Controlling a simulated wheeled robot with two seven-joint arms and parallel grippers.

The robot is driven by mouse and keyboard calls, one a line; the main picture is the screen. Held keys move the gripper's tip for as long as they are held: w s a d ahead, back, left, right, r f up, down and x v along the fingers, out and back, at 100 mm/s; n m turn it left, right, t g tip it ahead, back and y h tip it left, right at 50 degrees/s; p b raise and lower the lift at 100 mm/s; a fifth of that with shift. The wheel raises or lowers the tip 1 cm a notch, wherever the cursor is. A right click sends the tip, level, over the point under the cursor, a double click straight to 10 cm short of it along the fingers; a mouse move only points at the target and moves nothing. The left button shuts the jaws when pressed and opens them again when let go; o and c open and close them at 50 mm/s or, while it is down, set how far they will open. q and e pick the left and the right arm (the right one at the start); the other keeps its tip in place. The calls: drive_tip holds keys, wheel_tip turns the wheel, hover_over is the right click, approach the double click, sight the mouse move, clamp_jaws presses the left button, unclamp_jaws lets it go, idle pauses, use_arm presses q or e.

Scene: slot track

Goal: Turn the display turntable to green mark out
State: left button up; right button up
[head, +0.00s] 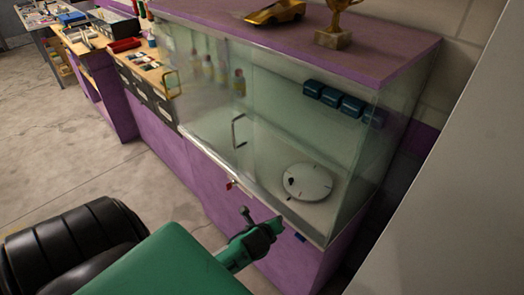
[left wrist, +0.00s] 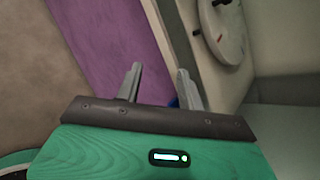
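The white round display turntable (head: 308,182) lies on the floor of a glass display case, at its right end. It has small dark marks or pegs near its rim. Part of it shows at the top right of the left wrist view (left wrist: 228,28), with a red mark and a dark peg. I cannot make out a green mark. My left gripper (head: 262,215) is in front of the case's lower front edge, below and left of the turntable. In the left wrist view its two fingers (left wrist: 158,85) stand apart with nothing between them. My right gripper is out of view.
The glass case (head: 215,155) has a metal door handle (head: 236,130) and a red item (head: 231,184) at its front edge. I cannot tell whether glass covers the turntable's front. Blue boxes (head: 340,98) and bottles (head: 239,82) stand inside. A gold car (head: 275,13) and trophy (head: 335,38) are on top.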

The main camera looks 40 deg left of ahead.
use_arm(q)
drive_tip(key=s+d+f+n+g, duration=0.1)
drive_tip(key=s+f+n, duration=0.2)
drive_tip(key=f, duration=0.4)
drive_tip(key=s+d+f+n+g+h, duration=0.1)
drive_tip(key=s+f+n, duration=0.2)
drive_tip(key=f, duration=0.5)
drive_tip(key=shift+s+f+g+p, duration=0.3)
drive_tip(key=shift+s+g, duration=0.1)
drive_tip(key=shift+s, duration=0.4)
